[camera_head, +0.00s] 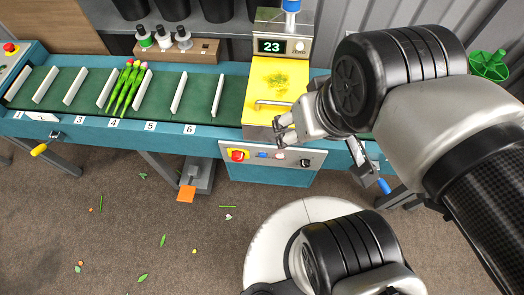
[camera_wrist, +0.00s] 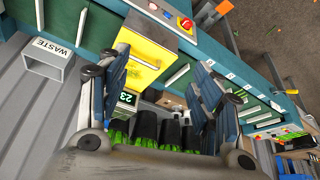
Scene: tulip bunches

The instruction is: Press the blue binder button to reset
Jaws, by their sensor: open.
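The binder (camera_head: 268,108) is a yellow-topped machine with a handle and a green display reading 23. The blue button (camera_head: 262,154) sits on its light front panel (camera_head: 251,165), just right of the red emergency stop (camera_head: 237,155). My gripper (camera_head: 281,130) is open and empty, over the front right edge of the binder. It is above and slightly right of the blue button, and apart from it in the picture.
A green conveyor (camera_head: 60,97) with white dividers and numbered slots runs left; a tulip bunch (camera_head: 125,87) lies by slot 4. Bottles stand on a brown block (camera_head: 177,52) behind. An orange pedal (camera_head: 186,192) is below. A WASTE bin (camera_wrist: 46,60) shows in the wrist view.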

